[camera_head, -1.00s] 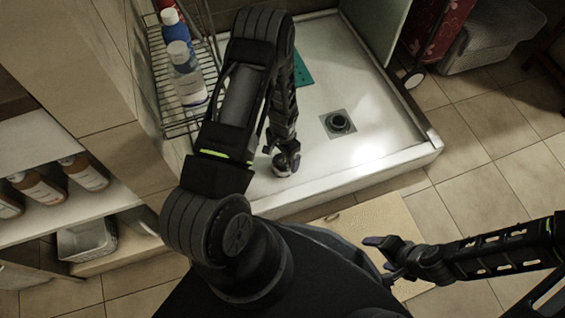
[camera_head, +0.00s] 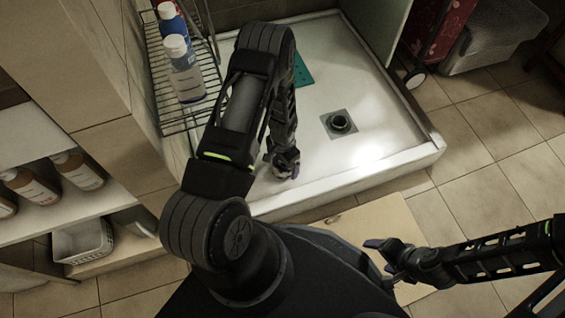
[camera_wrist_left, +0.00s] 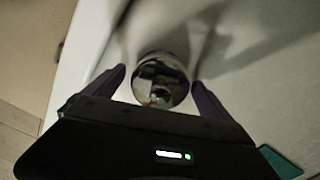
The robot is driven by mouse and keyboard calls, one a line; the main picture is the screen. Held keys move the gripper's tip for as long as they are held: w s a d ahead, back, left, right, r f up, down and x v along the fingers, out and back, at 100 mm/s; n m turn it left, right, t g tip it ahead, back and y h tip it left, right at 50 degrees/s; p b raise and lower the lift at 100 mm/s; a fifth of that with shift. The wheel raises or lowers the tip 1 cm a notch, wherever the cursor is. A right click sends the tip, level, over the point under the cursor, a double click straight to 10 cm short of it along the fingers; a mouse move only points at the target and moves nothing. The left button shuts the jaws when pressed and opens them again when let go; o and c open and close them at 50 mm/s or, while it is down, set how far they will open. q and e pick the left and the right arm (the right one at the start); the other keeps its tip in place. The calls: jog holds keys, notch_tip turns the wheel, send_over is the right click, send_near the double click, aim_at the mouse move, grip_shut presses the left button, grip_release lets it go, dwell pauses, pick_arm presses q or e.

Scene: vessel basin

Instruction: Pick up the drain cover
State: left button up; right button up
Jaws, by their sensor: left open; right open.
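The drain cover, a shiny round metal piece (camera_wrist_left: 160,80), lies on the white shower basin (camera_head: 315,70) near its front left. In the left wrist view it sits between the fingertips of my left gripper (camera_wrist_left: 156,84), which is open, with a finger on each side. I cannot tell whether the fingers touch it. In the head view my left gripper (camera_head: 284,166) points down over the cover and mostly hides it. The drain (camera_head: 339,122), a dark round opening in a square plate, is further right in the basin. My right gripper (camera_head: 379,259) is open and empty over the floor.
A wire rack (camera_head: 190,112) with bottles (camera_head: 184,70) stands left of the basin. A teal piece (camera_head: 302,72) lies behind my left arm. The basin's raised front rim (camera_head: 345,189) borders a beige mat (camera_head: 385,222). The basin around the drain is clear.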

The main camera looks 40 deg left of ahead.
pick_arm(q)
jog(key=shift+c, duration=0.3)
jog(key=c, duration=1.3)
jog(key=shift+r, duration=0.15)
notch_tip(320, 180, up, 9)
jog(key=p, duration=0.3)
jog(key=shift+p, duration=0.35)
jog(key=shift+r, duration=0.4)
